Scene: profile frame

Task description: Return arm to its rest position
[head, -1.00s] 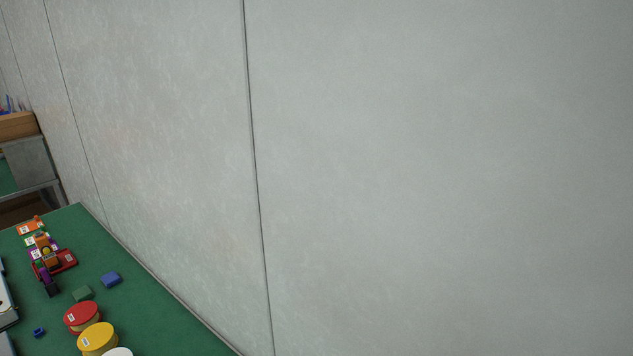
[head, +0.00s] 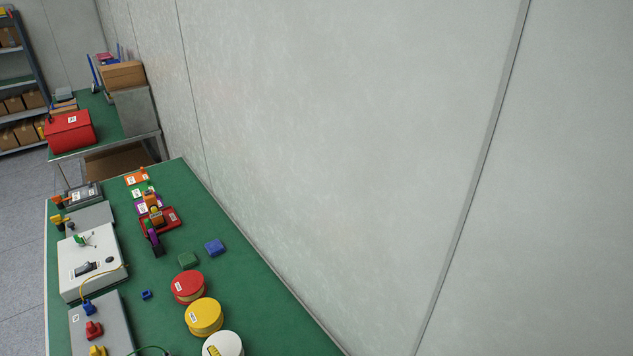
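My arm and gripper do not show in the head view, so their pose and whether the gripper holds anything cannot be seen. The head view looks down along a green-topped table (head: 235,280) beside a grey wall (head: 340,130).
A second table holds a red toolbox (head: 70,133). Grey floor (head: 22,235) lies open at left.

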